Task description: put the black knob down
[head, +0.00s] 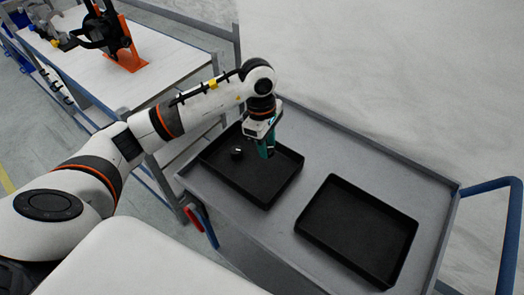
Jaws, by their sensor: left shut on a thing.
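My left gripper (266,151), with green fingers, points down over the left black tray (285,184) on the cart. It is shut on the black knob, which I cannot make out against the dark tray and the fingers. Another small black part with a light top (237,153) sits in the same tray, left of the gripper. I cannot tell whether the held knob touches the tray floor. My right gripper is not in view.
A second black tray (357,229) lies empty on the grey cart top (317,150), to the right. A blue handle (505,235) stands at the cart's right end. A white table (160,60) with an orange stand (127,58) is at the upper left.

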